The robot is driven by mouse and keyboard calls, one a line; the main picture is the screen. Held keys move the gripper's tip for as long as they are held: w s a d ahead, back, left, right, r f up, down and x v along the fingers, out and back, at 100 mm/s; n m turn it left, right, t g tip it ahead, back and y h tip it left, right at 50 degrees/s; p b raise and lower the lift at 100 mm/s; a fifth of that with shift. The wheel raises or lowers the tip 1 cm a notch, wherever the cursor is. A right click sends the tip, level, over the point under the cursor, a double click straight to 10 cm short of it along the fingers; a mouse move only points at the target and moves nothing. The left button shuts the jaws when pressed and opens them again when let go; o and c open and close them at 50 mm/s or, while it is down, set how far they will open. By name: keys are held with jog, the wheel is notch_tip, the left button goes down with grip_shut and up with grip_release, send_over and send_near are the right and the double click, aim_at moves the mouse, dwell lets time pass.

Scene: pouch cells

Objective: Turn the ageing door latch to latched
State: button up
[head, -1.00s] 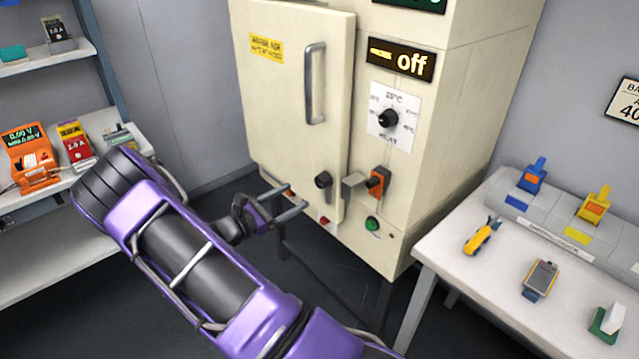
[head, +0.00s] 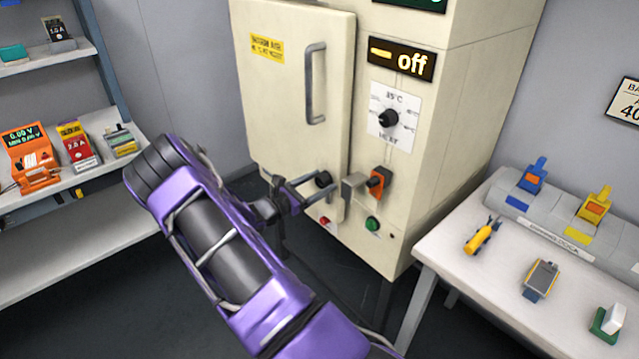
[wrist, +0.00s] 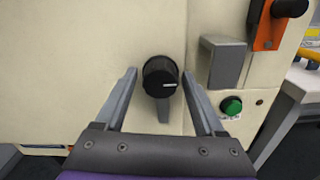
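The cream ageing cabinet door (head: 285,110) looks closed or nearly closed against its frame. The door latch is a black round knob (head: 323,179) with a grey lever, low at the door's right edge. In the wrist view the latch knob (wrist: 161,78) has a white mark pointing right, and its grey lever hangs down. A grey catch block (wrist: 222,62) stands on the frame to the right. My gripper (wrist: 160,95) is open, with one finger either side of the knob and nothing held. In the head view my gripper (head: 308,180) is at the latch.
An orange switch (head: 378,182) with a black handle sits right of the catch. Below are a green button (head: 373,223) and a red button (head: 324,221). The display (head: 400,60) reads "off". A white table (head: 470,270) stands to the right.

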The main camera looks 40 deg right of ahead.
grip_shut()
